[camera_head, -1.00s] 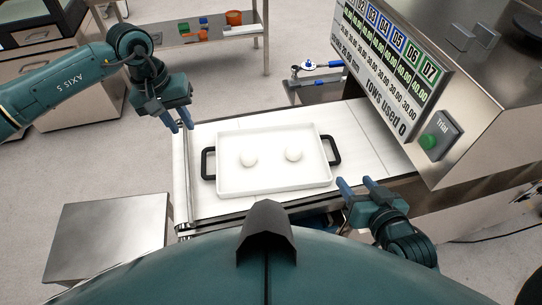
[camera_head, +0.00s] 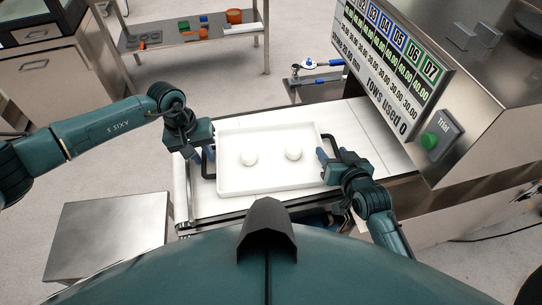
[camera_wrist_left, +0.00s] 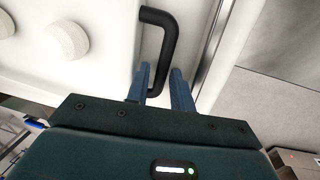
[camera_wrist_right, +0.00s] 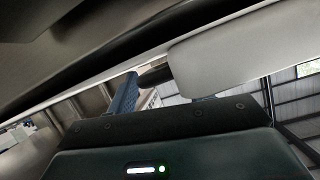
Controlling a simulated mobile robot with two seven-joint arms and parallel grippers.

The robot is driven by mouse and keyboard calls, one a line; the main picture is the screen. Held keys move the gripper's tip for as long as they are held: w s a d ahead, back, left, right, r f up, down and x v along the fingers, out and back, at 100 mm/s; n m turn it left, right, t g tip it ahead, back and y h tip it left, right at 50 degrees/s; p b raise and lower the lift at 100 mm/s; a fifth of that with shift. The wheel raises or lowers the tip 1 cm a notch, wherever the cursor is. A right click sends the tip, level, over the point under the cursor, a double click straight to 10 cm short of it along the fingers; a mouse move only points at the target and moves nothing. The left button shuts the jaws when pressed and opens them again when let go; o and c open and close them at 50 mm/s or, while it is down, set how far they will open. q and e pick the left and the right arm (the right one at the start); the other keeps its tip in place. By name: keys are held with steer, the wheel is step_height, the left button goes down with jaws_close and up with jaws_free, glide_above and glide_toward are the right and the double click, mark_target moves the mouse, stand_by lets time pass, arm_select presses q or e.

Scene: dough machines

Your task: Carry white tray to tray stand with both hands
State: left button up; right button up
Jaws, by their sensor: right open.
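The white tray (camera_head: 270,183) lies flat on the white belt surface of the machine, with two pale dough balls (camera_head: 249,158) (camera_head: 293,153) on it. My left gripper (camera_head: 200,153) is at the tray's left black handle (camera_head: 207,169). In the left wrist view its two fingers (camera_wrist_left: 160,72) stand apart on either side of the handle (camera_wrist_left: 167,40). My right gripper (camera_head: 334,153) is open at the tray's right handle (camera_head: 326,141). In the right wrist view one finger shows beside the dark handle (camera_wrist_right: 156,76); the other is mostly hidden. I cannot tell which surface is the tray stand.
A low steel table (camera_head: 108,238) stands at the lower left, its top bare. A steel shelf (camera_head: 190,38) with colored items is at the back. The machine's display panel (camera_head: 385,75) and green button (camera_head: 429,141) rise close on the right.

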arm_select(q)
steer(key=shift+c, duration=0.2)
arm_select(e)
steer(key=shift+c, duration=0.2)
arm_select(q)
jaws_close()
arm_select(e)
steer(key=c, duration=0.9)
arm_select(q)
steer(key=shift+r, duration=0.1)
arm_select(e)
steer(key=shift+r, duration=0.1)
